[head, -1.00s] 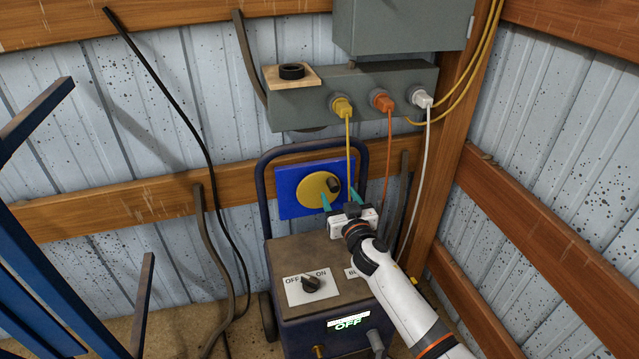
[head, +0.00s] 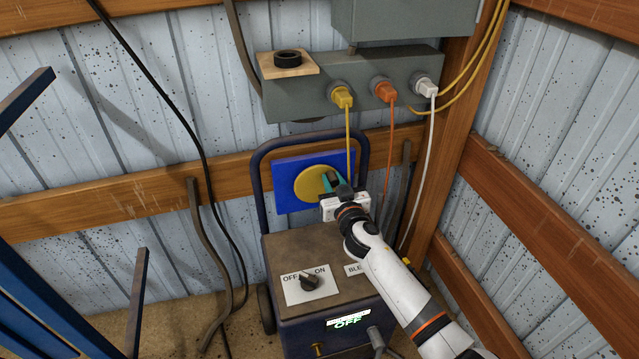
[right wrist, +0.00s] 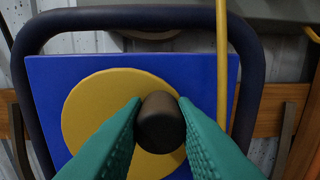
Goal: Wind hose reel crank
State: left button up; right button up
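The hose reel shows as a yellow disc (head: 309,184) on a blue square panel (head: 284,200), with a dark crank knob (right wrist: 160,122) standing out from the disc's right side. My right gripper (right wrist: 160,108) has its teal fingers on both sides of the knob, and they appear to touch it. In the head view the right gripper (head: 333,181) is in front of the disc's right edge and partly hides the knob. The knob sits at the right of the disc in both views. My left gripper is not in view.
A dark cart handle (head: 257,170) frames the panel. Below is a cart box with an OFF/ON switch (head: 311,282). A yellow cord (head: 348,140) hangs close to the gripper, with orange and white cords to its right. A grey outlet box (head: 310,98) is above.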

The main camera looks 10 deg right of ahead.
grip_shut()
jog(key=shift+a+r+n, duration=0.15)
jog(key=shift+n, duration=0.25)
jog(key=shift+a+r+n, duration=0.1)
jog(key=shift+a+n, duration=0.05)
jog(key=shift+n, duration=0.35)
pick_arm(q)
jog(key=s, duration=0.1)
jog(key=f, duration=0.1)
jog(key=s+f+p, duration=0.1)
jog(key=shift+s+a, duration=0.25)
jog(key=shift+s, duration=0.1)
pick_arm(e)
jog(key=n, duration=0.1)
jog(key=a+n, duration=0.1)
jog(key=n, duration=0.1)
jog(key=shift+r, duration=0.2)
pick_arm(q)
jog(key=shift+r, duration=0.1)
